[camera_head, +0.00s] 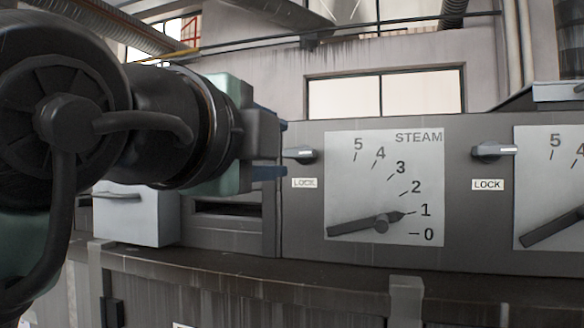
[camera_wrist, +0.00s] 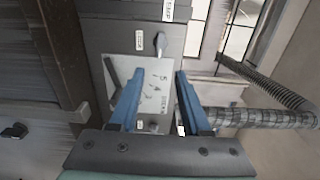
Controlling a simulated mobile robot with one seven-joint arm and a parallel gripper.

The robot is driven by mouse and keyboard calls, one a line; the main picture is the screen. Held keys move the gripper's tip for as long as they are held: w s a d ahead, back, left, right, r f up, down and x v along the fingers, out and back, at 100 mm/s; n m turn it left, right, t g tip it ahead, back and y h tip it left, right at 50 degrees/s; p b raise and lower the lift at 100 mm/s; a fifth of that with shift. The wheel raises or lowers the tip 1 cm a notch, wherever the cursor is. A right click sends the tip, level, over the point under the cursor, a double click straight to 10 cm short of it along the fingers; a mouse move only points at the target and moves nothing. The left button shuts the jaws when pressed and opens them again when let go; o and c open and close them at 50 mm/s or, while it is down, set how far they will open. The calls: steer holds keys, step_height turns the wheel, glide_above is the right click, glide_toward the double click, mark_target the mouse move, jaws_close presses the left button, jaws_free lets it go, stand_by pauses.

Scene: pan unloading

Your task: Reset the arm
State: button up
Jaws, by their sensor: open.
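My gripper (camera_wrist: 153,100) is open and empty. In the wrist view its two blue fingers stand apart, with a steam dial plate (camera_wrist: 150,92) showing between and beyond them. In the head view my arm fills the left side, and the blue fingertips (camera_head: 270,172) point right, close to the left edge of the dark panel. The white STEAM dial (camera_head: 350,190) is on that panel. Its dark pointer (camera_head: 365,223) has its tip close to 1.
A second dial (camera_head: 550,190) and its lock lever (camera_head: 492,150) are at the right. A light grey box with a handle (camera_head: 125,213) projects at the lower left. A dark ledge (camera_head: 330,285) runs below the dials. A window (camera_head: 385,93) is behind the panel.

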steer(key=shift+v, duration=0.8)
steer(key=s+d+f+n+t+y, duration=0.3)
steer(key=s+n+t, duration=0.7)
steer(key=n, duration=1.1)
steer(key=y, duration=0.2)
steer(key=shift+f+n+y, duration=0.25)
steer(key=shift+n+y, duration=0.05)
steer(key=shift+n, duration=0.1)
steer(key=shift+s+d, duration=0.1)
steer(key=shift+d, duration=0.05)
